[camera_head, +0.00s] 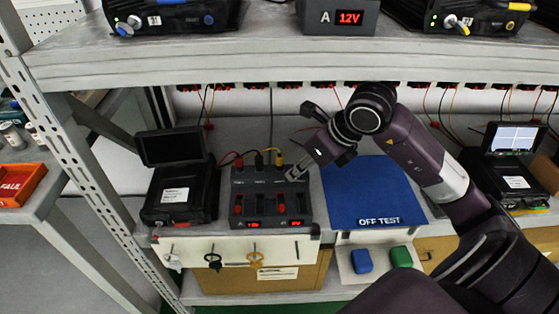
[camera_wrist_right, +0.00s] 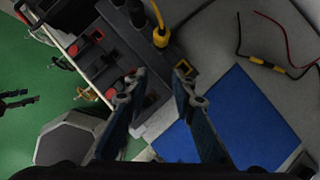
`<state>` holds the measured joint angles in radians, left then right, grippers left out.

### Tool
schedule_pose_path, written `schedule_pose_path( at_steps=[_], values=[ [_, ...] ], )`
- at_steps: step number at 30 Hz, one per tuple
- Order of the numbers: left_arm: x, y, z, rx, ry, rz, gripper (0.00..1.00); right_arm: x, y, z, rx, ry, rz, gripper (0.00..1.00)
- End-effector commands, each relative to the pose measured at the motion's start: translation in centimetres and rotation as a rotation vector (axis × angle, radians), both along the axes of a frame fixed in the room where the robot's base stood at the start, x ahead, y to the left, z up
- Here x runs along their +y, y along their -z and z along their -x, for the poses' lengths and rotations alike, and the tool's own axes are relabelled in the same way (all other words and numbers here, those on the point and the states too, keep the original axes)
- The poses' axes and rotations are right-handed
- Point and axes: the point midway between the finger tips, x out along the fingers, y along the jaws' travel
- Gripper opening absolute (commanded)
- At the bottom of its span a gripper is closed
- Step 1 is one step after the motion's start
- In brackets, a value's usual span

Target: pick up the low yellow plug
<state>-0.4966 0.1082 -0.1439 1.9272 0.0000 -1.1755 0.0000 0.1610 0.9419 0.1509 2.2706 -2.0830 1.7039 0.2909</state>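The low yellow plug (camera_head: 279,159) stands at the back right of the dark power unit (camera_head: 243,183) on the lower shelf, beside a black and a red plug. In the right wrist view the yellow plug (camera_wrist_right: 160,38) shows with its yellow cable, just beyond the fingertips. My right gripper (camera_head: 301,143) is open, just right of the plug and above the unit's right side. In the right wrist view my right gripper (camera_wrist_right: 160,74) has its fingers spread with nothing held; a yellow-rimmed socket (camera_wrist_right: 184,69) shows by one fingertip. My left gripper is not seen in the head view.
A blue OFF TEST mat (camera_head: 368,197) lies right of the unit. A black device with a screen (camera_head: 178,195) stands left. The upper shelf (camera_head: 220,65) hangs above, close over my right arm. Loose red and black cables (camera_wrist_right: 278,50) lie behind.

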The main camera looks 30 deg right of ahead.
Motion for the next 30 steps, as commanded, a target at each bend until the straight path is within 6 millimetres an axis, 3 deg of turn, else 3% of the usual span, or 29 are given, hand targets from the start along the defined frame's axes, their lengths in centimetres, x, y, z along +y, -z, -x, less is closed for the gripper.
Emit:
schedule_pose_path(
  at_steps=[10, 19, 22, 30],
  values=[
    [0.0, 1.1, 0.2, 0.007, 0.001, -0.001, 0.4, 0.5, 0.0, -2.1, -0.001, -0.001, -0.004, 0.24],
    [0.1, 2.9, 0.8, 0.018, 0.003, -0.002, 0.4, 1.6, -0.1, -6.0, -0.001, -0.002, -0.004, 0.24],
    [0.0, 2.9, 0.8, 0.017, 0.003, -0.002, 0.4, 1.6, 1.0, -6.3, 0.002, -0.001, -0.005, 0.24],
    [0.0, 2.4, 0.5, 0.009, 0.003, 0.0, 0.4, 1.6, 1.1, -6.4, 0.0, -0.001, -0.002, 0.24]
  ],
)
